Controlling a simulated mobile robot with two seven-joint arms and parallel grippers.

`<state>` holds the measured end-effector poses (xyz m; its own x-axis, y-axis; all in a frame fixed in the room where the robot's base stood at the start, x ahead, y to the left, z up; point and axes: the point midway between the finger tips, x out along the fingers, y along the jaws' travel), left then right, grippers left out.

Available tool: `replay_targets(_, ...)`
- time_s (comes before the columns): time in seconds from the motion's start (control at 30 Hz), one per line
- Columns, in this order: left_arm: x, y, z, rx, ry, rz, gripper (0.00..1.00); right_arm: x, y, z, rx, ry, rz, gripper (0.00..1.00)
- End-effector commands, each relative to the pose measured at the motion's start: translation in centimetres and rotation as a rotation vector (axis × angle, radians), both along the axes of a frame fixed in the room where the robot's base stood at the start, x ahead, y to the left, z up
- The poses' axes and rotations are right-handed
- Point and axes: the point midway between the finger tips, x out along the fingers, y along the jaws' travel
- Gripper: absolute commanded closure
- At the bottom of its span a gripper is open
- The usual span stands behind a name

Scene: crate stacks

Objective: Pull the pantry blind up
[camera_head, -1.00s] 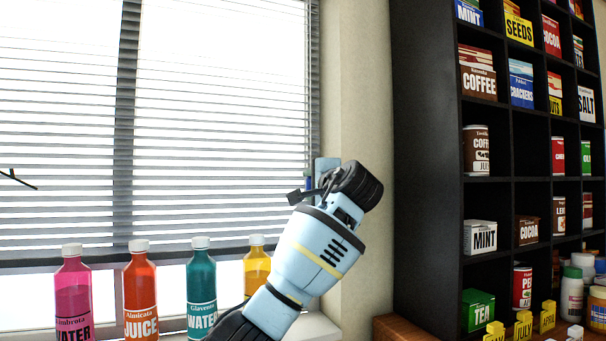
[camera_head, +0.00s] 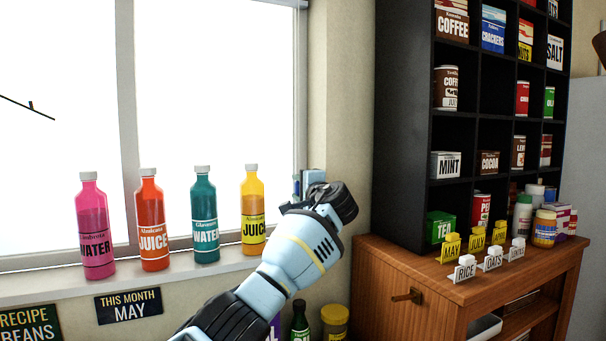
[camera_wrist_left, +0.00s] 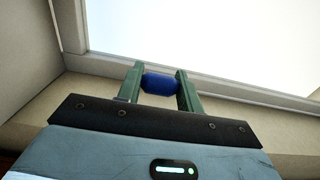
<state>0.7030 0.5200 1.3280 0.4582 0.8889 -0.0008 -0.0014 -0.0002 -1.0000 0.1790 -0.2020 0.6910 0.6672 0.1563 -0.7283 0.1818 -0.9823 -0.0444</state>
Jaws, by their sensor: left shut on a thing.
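The window (camera_head: 215,100) shows bare bright glass, and no blind slats are visible in the head view. A dark strip (camera_head: 301,4) shows at the window's top right corner. My left gripper (camera_head: 297,186) is at the right edge of the window, beside the yellow bottle, and is partly hidden by its own wrist. In the left wrist view its two green fingers (camera_wrist_left: 161,86) are shut on a blue pull (camera_wrist_left: 159,83), held between the tips. Any cord on the pull is too small to make out. My right gripper is not in view.
Pink (camera_head: 95,228), orange (camera_head: 152,225), teal (camera_head: 204,220) and yellow (camera_head: 252,208) bottles stand on the sill (camera_head: 60,290). A black shelf (camera_head: 405,130) with packages and a wooden cabinet (camera_head: 395,290) stand right of my left arm.

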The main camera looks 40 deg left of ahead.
Motion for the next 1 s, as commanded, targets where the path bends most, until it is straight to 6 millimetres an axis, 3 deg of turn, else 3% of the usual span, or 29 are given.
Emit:
replay_targets(0.23,0.0,0.2,-1.8,0.001,-0.002,-0.003,1.0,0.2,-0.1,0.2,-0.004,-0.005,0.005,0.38)
replay_targets(0.67,0.1,0.2,-2.2,0.0,-0.002,-0.005,1.0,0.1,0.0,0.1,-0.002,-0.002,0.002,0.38)
replay_targets(0.7,0.1,0.2,-2.2,0.0,-0.002,-0.006,0.63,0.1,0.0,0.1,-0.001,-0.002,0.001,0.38)
replay_targets(0.87,0.1,0.3,-2.1,0.0,-0.001,-0.004,0.42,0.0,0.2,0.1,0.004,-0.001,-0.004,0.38)
replay_targets(1.0,0.1,0.3,-2.1,0.0,-0.001,-0.003,0.42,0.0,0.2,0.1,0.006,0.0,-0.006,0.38)
